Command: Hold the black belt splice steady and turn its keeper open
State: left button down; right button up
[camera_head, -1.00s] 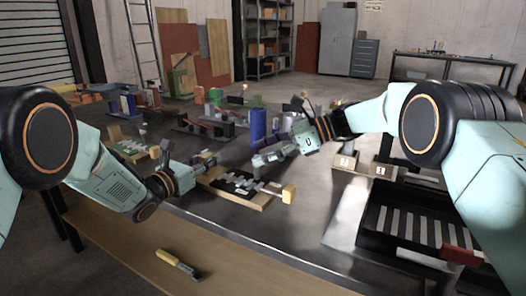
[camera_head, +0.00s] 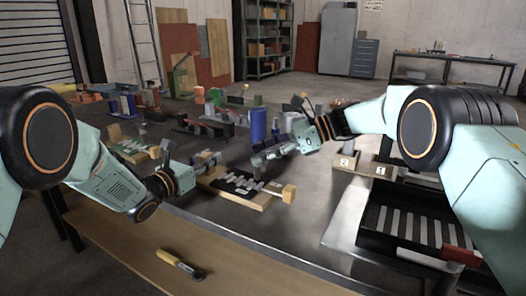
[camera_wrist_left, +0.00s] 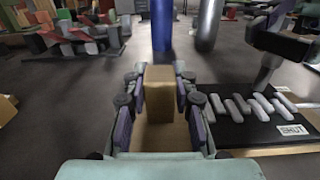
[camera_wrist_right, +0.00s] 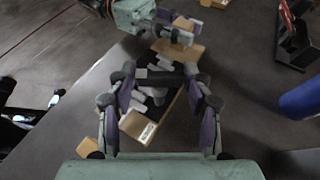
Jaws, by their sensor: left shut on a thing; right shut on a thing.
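The black belt splice (camera_head: 236,184) lies on a wooden board with pale strips across it. It also shows in the left wrist view (camera_wrist_left: 238,131), beside a white label (camera_wrist_left: 292,130) that reads SHUT. My left gripper (camera_head: 212,161) is shut on the upright wooden block (camera_wrist_left: 159,95) at the board's left end.
A black tray (camera_head: 368,232) with pale strips stands at the right. A yellow-handled tool (camera_head: 181,264) lies on the front shelf. Bare tabletop is right of the board.

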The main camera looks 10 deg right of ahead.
jog(key=shift+w+r+n, duration=0.1)
jog(key=shift+w+n, duration=0.2)
jog(key=shift+w, duration=0.05)
jog(key=shift+g, duration=0.3)
jog(key=shift+s+n+g, duration=0.35)
jog(key=shift+n+g, duration=0.05)
jog(key=shift+g, duration=0.1)
jog(key=o, duration=1.2)
jog(key=shift+c, duration=0.2)
jog(key=shift+w+m+t, duration=0.2)
jog(key=shift+m+t, duration=0.2)
jog(key=shift+t, duration=0.1)
jog(key=shift+s+m+t, duration=0.15)
jog(key=shift+m+t, duration=0.15)
